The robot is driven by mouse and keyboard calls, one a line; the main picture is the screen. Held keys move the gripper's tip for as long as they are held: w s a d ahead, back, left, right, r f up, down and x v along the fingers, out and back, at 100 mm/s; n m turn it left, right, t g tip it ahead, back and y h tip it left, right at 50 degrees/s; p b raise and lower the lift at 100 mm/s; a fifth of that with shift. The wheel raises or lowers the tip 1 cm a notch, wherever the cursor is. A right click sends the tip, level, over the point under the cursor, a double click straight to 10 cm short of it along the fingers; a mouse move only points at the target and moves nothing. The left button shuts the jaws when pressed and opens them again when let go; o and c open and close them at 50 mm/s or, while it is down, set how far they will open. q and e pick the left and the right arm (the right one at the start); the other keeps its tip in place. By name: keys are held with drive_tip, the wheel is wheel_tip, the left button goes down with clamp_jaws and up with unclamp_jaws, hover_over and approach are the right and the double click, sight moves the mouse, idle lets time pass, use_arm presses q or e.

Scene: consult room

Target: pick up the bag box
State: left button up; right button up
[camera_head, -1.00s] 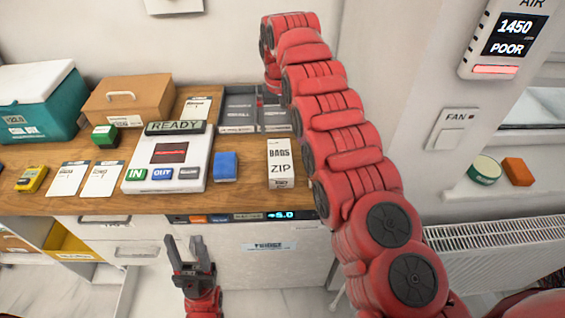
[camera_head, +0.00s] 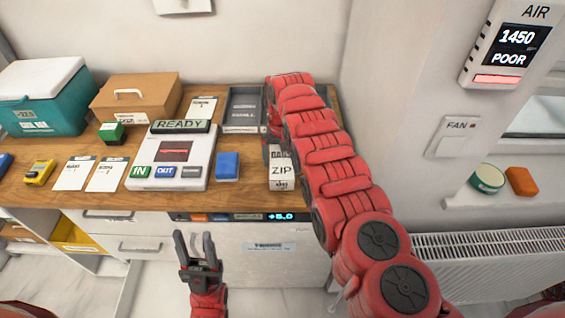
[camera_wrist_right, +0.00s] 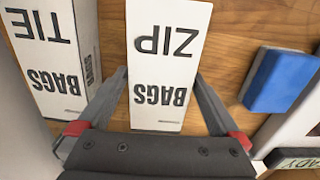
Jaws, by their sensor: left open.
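A white box labelled BAGS ZIP (camera_head: 282,173) stands on the wooden counter near its front edge, its upper part partly hidden by my right arm. It fills the middle of the right wrist view (camera_wrist_right: 165,60). My right gripper (camera_wrist_right: 162,78) is open, with one finger along each side of this box; I cannot tell whether they touch it. A second white box, labelled BAGS TIE (camera_wrist_right: 52,55), stands to the left in the right wrist view; my arm hides it in the head view. My left gripper (camera_head: 198,245) is open and empty in front of the counter.
A blue block (camera_head: 228,166) and a white READY device (camera_head: 172,158) stand left of the ZIP box. A grey tray (camera_head: 243,105) lies behind it. A brown case (camera_head: 135,100) and teal cooler (camera_head: 42,98) are further left. A wall (camera_head: 395,90) bounds the right.

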drive_tip(key=shift+s+r, duration=0.1)
drive_tip(key=shift+s, duration=0.05)
drive_tip(key=c, duration=1.2)
drive_tip(key=shift+c, duration=0.3)
drive_tip(key=shift+r, duration=0.1)
